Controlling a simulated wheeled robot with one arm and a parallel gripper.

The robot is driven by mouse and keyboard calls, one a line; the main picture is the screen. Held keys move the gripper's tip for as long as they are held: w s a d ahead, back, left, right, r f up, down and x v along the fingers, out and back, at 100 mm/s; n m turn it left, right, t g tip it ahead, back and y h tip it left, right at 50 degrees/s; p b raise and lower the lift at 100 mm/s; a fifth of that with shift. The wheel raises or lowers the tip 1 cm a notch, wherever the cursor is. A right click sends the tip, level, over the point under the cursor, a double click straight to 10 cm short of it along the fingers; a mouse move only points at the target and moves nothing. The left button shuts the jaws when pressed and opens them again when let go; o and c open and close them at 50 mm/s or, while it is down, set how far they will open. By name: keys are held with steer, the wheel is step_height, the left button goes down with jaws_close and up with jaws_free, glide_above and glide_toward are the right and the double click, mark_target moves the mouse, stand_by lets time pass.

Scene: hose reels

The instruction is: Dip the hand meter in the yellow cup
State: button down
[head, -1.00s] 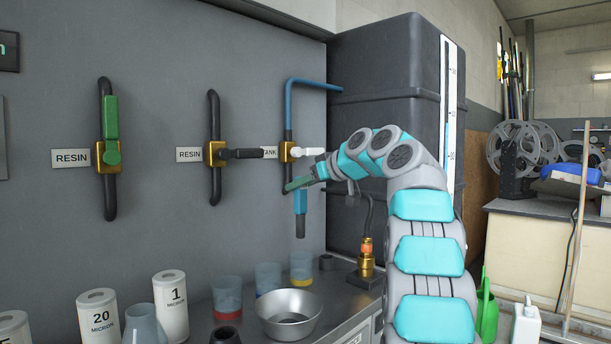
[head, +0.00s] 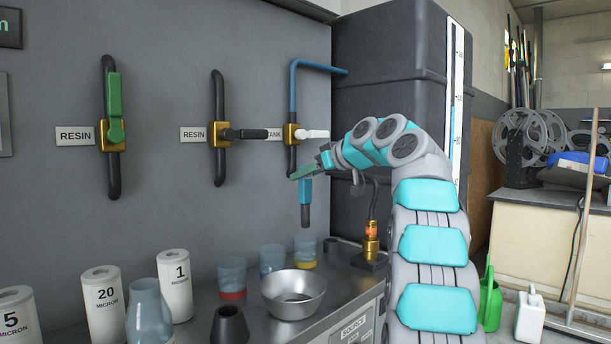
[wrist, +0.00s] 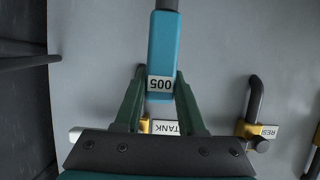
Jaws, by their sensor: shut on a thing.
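The hand meter (head: 305,190) is blue with a dark grey probe pointing down, held upright. My gripper (head: 303,174) is shut on its upper end. In the wrist view the green fingers of my gripper (wrist: 160,82) clasp the meter (wrist: 162,55) at both sides, by a white "005" label. The yellow cup (head: 305,258) is clear with a yellow band at its bottom and stands on the counter. In the head view the probe tip is just above the cup's rim; exact depth is hard to tell. The cup is not visible in the wrist view.
A blue-banded cup (head: 271,261) and a red-banded cup (head: 232,281) stand left of the yellow one. A steel bowl (head: 293,302) is in front. A brass fitting with a hose (head: 371,243) stands to the right. Valves and pipes line the wall behind.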

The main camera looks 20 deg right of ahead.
steer(key=shift+f+b, duration=4.4)
steer(key=shift+f, duration=0.2)
steer(key=shift+r+p, duration=4.75)
steer(key=shift+r, duration=0.25)
